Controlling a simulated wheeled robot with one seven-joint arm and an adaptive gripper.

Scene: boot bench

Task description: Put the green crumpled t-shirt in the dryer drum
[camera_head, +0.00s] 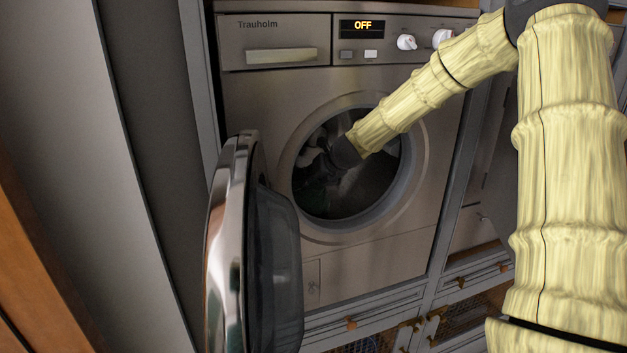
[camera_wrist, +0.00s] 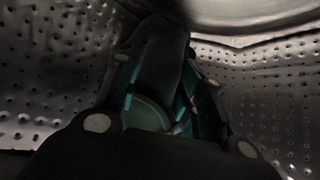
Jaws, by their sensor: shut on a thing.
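The dryer drum shows in the head view behind the round opening (camera_head: 385,215); its perforated metal wall (camera_wrist: 270,85) surrounds the wrist view. My gripper (camera_head: 322,165) reaches through the opening and is inside the drum, toward its left side. In the wrist view my gripper (camera_wrist: 165,88) is shut on the green crumpled t-shirt (camera_wrist: 148,112), whose dark green folds show between and beyond the fingers. The light is dim, and I cannot tell whether the shirt touches the drum wall. In the head view the shirt is only a faint dark green patch.
The dryer door (camera_head: 228,245) stands open at the left of the opening. A grey panel (camera_head: 75,150) stands at the left. Cabinet drawers (camera_head: 475,272) are below right.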

